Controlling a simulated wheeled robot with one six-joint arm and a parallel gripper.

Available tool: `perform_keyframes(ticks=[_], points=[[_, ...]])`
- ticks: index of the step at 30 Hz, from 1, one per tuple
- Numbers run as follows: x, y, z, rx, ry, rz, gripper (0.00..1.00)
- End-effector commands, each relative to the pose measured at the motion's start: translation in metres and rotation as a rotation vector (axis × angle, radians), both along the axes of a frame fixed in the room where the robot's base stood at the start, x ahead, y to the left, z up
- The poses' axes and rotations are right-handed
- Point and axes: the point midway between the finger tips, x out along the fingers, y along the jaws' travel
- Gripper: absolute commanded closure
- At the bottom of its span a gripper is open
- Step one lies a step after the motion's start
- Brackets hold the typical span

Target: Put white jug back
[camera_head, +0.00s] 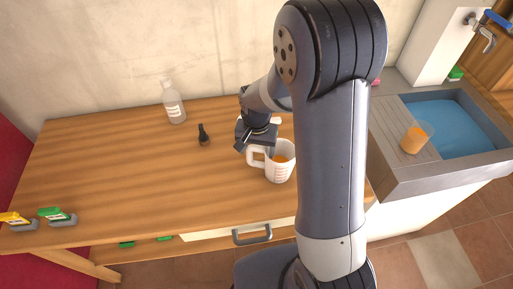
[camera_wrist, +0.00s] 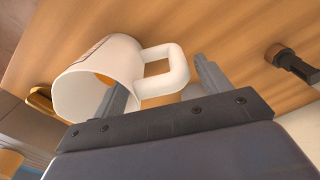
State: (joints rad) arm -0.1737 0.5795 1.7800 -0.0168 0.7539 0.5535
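The white jug (camera_head: 283,174) stands on the wooden table, partly hidden by my arm in the head view. It has markings on its side and something orange inside. Its handle points left toward my gripper (camera_head: 247,145). In the wrist view the jug (camera_wrist: 98,78) is at upper left with its handle (camera_wrist: 168,72) to the right. There my gripper (camera_wrist: 160,90) is open, its two fingers apart. The handle appears in the space between the fingers; I cannot tell whether either finger touches it.
An orange cup (camera_head: 414,140) stands by the sink (camera_head: 440,180). The table's left middle is clear.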

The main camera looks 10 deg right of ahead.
Motion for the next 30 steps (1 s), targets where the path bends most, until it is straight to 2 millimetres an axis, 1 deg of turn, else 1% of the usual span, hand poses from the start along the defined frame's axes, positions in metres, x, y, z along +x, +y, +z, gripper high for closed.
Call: perform_keyframes(ticks=[1, 3, 10, 14, 17, 20, 27, 30], points=[[0.0, 0.0, 0.0, 0.0, 0.0, 0.0, 0.23], [0.0, 0.0, 0.0, 0.0, 0.0, 0.0, 0.18], [0.0, 0.0, 0.001, 0.0, 0.0, 0.0, 0.18], [0.0, 0.0, 0.007, 0.001, -0.001, 0.0, 0.18], [0.001, 0.0, 0.019, 0.001, -0.005, 0.0, 0.18], [0.001, 0.001, 0.038, 0.002, -0.007, 0.0, 0.18], [-0.001, 0.001, 0.089, 0.001, -0.006, 0.0, 0.18], [-0.002, 0.001, 0.105, 0.0, -0.004, 0.0, 0.18]])
